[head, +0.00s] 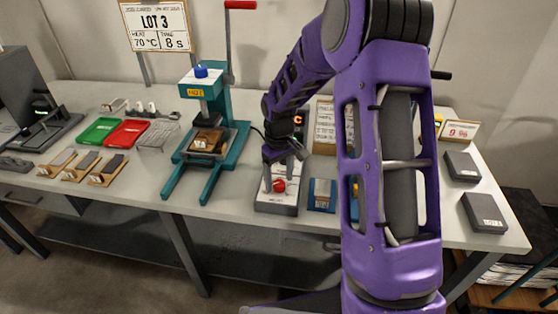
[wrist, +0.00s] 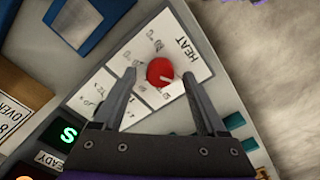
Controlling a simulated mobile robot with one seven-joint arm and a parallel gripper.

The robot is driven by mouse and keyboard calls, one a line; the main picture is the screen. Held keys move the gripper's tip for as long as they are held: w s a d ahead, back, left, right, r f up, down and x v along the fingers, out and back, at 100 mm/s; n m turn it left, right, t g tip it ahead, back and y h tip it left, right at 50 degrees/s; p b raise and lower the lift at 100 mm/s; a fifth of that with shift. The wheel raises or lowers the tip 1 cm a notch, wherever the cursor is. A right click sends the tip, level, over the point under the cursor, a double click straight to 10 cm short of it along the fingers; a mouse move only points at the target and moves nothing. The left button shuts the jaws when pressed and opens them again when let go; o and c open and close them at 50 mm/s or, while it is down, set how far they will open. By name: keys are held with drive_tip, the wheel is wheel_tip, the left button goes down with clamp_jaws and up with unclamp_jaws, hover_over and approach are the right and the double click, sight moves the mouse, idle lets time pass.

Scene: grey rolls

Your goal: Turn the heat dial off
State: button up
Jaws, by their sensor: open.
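The red heat dial (wrist: 160,71) sits on a white panel marked HEAT (wrist: 182,48) in the wrist view, with a light pointer line toward its lower right. The small setting marks around it are too blurred to read. In the head view the dial (head: 279,186) is on the front of a grey control box (head: 277,203). My gripper (wrist: 162,85) is open, its two fingers on either side of the dial. I cannot tell whether they touch it. In the head view my gripper (head: 284,172) is just above the box, partly hidden by my arm.
A teal press (head: 205,130) with a red-handled lever stands left of the box. A blue-framed block (head: 322,196) lies close on the right. A green tray (head: 98,131) and red tray (head: 127,133) are further left. Dark boxes (head: 484,212) lie at the right end.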

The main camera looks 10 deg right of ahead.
sight(279, 183)
wheel_tip(279, 183, up, 17)
drive_tip(key=p, duration=0.1)
drive_tip(key=shift+w, duration=0.1)
idle(0.4)
